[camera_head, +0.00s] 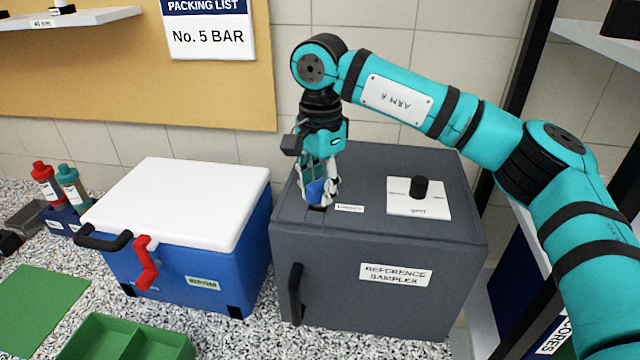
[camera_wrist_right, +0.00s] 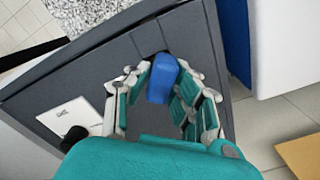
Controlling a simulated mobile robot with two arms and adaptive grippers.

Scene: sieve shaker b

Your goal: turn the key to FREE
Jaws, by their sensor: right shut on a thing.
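A blue key head (camera_head: 319,192) stands at the left front of the grey cabinet's top. My right gripper (camera_head: 318,186) points down over it with its fingers around the key. In the right wrist view the blue key (camera_wrist_right: 162,80) sits between the fingertips of the gripper (camera_wrist_right: 163,88), its far end at a dark slot in the top. The grey cabinet (camera_head: 380,240) has a "REFERENCE SAMPLES" label on its front. A small white label (camera_head: 349,208) lies right of the key; its words are too small to read. My left gripper is not in view.
A black knob (camera_head: 419,187) on a white plate (camera_head: 435,208) stands right of the key. A black handle (camera_head: 295,293) is on the cabinet front. A blue cooler with a white lid (camera_head: 180,200) stands close on the left. A green tray (camera_head: 125,338) lies at the front.

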